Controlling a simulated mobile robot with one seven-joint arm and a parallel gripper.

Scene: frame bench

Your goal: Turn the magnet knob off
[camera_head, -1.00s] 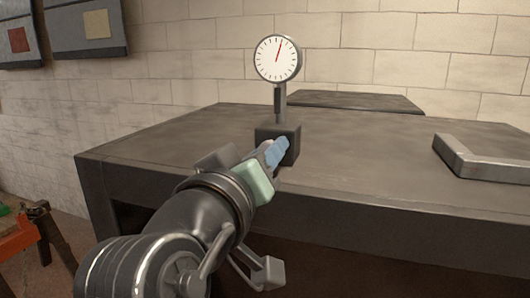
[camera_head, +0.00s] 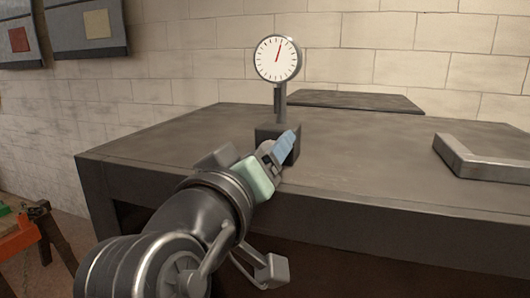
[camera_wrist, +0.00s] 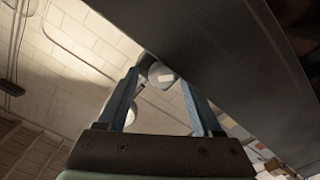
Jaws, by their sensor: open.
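The magnet base (camera_head: 264,131) is a dark block near the front edge of the bench, with a post and a white dial gauge (camera_head: 277,59) above it. A pale rounded part that looks like the knob (camera_head: 266,147) shows at the front of the block, partly hidden by my gripper (camera_head: 282,148). In the wrist view, the grey round knob (camera_wrist: 160,73) with a light mark lies between the blue fingertips of my open gripper (camera_wrist: 166,76). Whether the fingers touch it I cannot tell.
The dark bench top (camera_head: 370,150) is mostly clear. A metal angle piece (camera_head: 485,160) lies at the right, and a flat dark plate (camera_head: 350,101) lies behind the gauge. An orange stand (camera_head: 20,240) is on the floor at far left.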

